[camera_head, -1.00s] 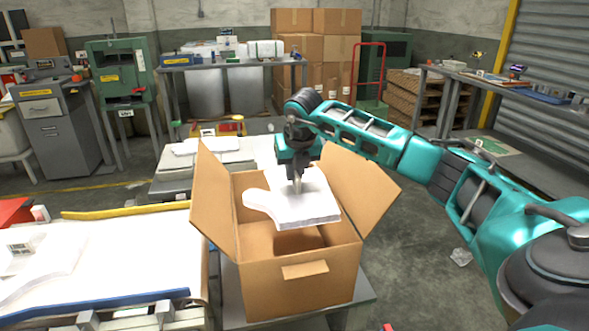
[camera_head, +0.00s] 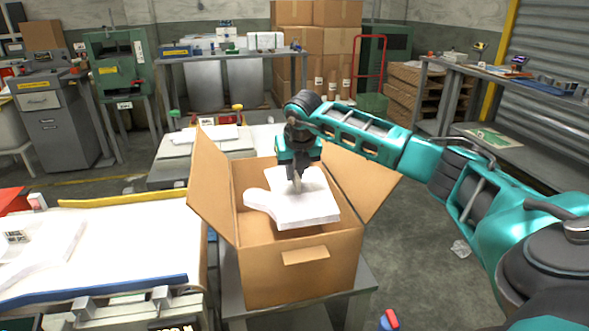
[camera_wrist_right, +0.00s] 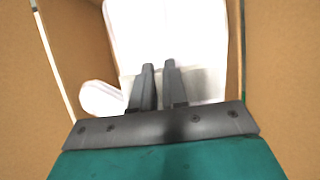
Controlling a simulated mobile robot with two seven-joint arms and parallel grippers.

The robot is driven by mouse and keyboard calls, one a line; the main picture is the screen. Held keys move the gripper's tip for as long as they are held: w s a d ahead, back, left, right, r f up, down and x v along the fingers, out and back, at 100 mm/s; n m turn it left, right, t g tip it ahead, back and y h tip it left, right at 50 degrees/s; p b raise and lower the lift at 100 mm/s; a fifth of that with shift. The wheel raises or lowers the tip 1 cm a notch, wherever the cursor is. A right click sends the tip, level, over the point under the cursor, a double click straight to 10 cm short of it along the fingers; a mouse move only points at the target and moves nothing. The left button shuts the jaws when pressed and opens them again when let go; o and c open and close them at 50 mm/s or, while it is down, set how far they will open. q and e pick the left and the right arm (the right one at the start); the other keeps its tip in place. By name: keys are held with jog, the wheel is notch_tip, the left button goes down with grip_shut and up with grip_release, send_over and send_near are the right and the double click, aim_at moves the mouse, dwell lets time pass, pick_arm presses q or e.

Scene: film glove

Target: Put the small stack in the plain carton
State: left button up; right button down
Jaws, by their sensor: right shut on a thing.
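The small stack (camera_head: 303,209) is a white, glove-shaped pile of film with a thumb lobe on its left. My right gripper (camera_head: 296,186) is shut on it from above. The stack hangs level inside the mouth of the plain carton (camera_head: 300,268), between its open flaps. I cannot tell whether it touches the carton floor. In the right wrist view the fingers of the gripper (camera_wrist_right: 160,68) pinch the white stack (camera_wrist_right: 180,35), with brown carton walls (camera_wrist_right: 275,60) on both sides. My left gripper is not in view.
The carton stands on a small grey table (camera_head: 365,283). To its left is a worktable with white film (camera_head: 125,245) and a blue front bar. Behind it is a grey bench (camera_head: 175,172). A right-hand shelf (camera_head: 500,142) and open floor lie beyond my arm.

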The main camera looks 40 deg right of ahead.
aim_at(295, 182)
jog(key=shift+f+b, duration=0.95)
jog(key=shift+f, duration=0.7)
jog(key=shift+f+b, duration=3.9)
jog(key=shift+f, duration=2.1)
jog(key=shift+f+b, duration=0.35)
jog(key=shift+f, duration=0.15)
jog(key=shift+f+b, duration=0.45)
jog(key=shift+f, duration=0.3)
jog(key=c, duration=1.1)
grip_release()
